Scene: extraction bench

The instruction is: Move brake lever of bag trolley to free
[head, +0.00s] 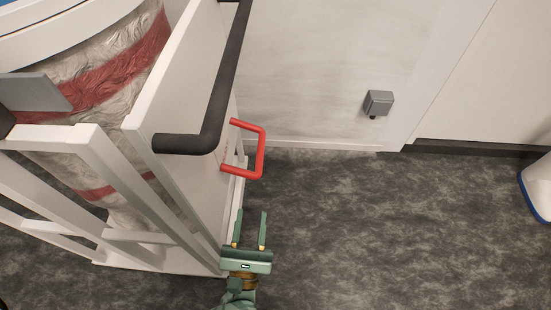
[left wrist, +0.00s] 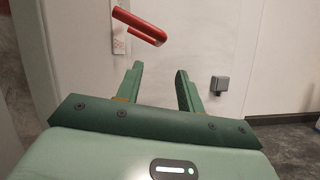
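The bag trolley (head: 184,110) stands at the left in the head view, with a white panel and frame. A red U-shaped handle, which looks like the brake lever (head: 262,150), sticks out from the panel's right side. It also shows in the left wrist view (left wrist: 140,27), beyond and above the fingers. My left gripper (head: 251,213) is open and empty, with its fingers pointing toward the lever. In the head view it is below the lever and apart from it. It also shows in the left wrist view (left wrist: 160,68). My right gripper is not in view.
A black push bar (head: 222,85) runs along the trolley's upper edge. A clear bag with red bands (head: 110,75) hangs in the frame. A grey box (head: 378,103) is on the white wall. A white object with a blue edge (head: 541,185) stands far right. The dark floor between is clear.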

